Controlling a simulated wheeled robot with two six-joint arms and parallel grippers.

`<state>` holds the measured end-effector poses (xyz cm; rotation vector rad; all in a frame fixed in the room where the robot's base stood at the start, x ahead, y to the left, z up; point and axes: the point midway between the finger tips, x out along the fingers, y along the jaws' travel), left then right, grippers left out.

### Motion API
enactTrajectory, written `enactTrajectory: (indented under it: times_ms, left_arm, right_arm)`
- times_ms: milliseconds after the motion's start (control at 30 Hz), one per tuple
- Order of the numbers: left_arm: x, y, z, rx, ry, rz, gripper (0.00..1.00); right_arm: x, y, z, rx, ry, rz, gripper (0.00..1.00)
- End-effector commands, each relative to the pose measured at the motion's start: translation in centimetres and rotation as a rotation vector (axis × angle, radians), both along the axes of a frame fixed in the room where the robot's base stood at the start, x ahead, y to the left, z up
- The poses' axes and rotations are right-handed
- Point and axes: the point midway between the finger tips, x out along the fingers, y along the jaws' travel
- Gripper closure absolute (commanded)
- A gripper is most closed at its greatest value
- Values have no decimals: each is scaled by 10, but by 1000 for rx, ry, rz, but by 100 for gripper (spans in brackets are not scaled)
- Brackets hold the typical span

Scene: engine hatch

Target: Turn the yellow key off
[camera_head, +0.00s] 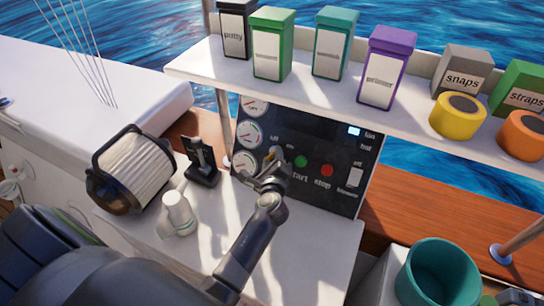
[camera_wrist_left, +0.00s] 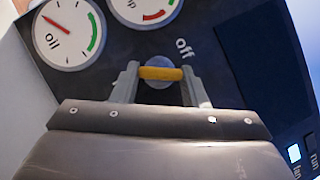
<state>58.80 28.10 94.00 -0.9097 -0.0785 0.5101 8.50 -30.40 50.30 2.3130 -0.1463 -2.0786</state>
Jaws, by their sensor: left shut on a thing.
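The yellow key (camera_wrist_left: 161,73) sits on a round grey switch in the dark engine panel (camera_head: 305,130). In the left wrist view its bar lies crosswise between my fingertips, and the "off" label is just above and right of it. My left gripper (camera_head: 268,172) is at the panel, left of the green start button (camera_head: 301,161). In the left wrist view the left gripper's fingers (camera_wrist_left: 160,80) are shut on the key's two ends. In the head view the fingers largely hide the key. My right gripper is not in view.
Gauges (camera_head: 247,133) line the panel's left side; a red stop button (camera_head: 327,170) and a white blower switch (camera_head: 354,177) are to the right. A black throttle lever (camera_head: 201,160) stands left of my gripper. A shelf (camera_head: 305,92) with several boxes overhangs the panel.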

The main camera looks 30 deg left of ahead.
Motion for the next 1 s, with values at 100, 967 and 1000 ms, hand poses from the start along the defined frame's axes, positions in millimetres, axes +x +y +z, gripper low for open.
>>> enactTrajectory:
  times_ms: [100,967,1000]
  left_arm:
    - [1,-1,5,-99,-7,47,83]
    - [3,-1,5,-509,-30,239,83]
    - [3,-1,5,-512,-31,240,83]
  right_arm:
    - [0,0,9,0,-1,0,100]
    - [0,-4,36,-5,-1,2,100]
    - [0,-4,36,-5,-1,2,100]
